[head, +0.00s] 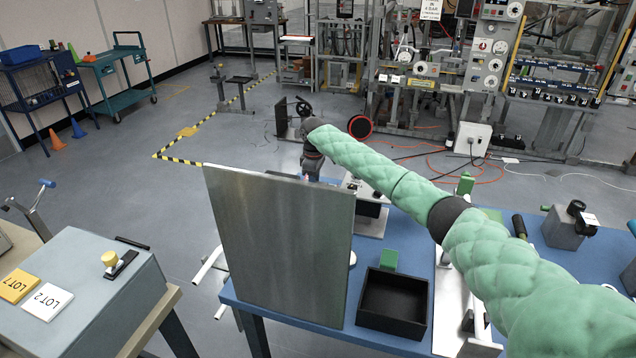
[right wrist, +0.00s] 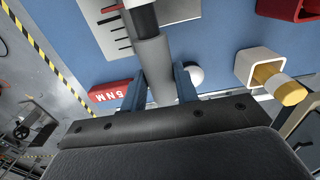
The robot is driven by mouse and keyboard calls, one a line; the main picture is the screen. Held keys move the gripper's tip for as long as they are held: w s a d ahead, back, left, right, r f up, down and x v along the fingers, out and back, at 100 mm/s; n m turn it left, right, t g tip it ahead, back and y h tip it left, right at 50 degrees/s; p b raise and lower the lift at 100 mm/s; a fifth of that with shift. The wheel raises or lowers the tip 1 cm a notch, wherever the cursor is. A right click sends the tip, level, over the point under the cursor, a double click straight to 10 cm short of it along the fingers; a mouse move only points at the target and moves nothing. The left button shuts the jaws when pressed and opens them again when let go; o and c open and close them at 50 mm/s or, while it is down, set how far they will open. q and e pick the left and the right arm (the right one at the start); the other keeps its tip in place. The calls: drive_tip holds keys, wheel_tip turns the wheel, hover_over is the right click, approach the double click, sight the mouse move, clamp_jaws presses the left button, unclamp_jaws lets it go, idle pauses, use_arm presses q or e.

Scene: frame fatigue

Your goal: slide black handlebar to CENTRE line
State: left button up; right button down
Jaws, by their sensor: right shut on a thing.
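In the right wrist view, my right gripper (right wrist: 160,88) is shut on a dark bar, the handlebar (right wrist: 152,58), with one blue finger on each side. The held end looks grey and a blacker section shows farther up. The bar lies over a pale plate (right wrist: 185,10) with black tick marks and a red mark near the top edge. Any CENTRE lettering is not readable. In the head view, my green-sleeved right arm reaches behind an upright metal panel (head: 280,250), which hides the gripper and bar. My left gripper is not in view.
In the head view, a black tray (head: 420,338) sits on the blue table (head: 300,338). A grey box stands at left.

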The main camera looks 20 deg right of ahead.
drive_tip(key=shift+w+a, duration=0.3)
drive_tip(key=shift+a, duration=0.1)
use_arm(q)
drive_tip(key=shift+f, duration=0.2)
use_arm(e)
drive_tip(key=c, duration=1.1)
unclamp_jaws()
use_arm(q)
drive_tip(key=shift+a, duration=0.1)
use_arm(e)
drive_tip(key=shift+o, duration=0.2)
drive_tip(key=shift+r, duration=0.1)
drive_tip(key=shift+r, duration=0.3)
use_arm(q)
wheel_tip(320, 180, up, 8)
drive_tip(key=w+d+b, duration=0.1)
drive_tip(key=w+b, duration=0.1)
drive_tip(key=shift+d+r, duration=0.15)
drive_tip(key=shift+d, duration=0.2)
use_arm(e)
wheel_tip(320, 180, up, 7)
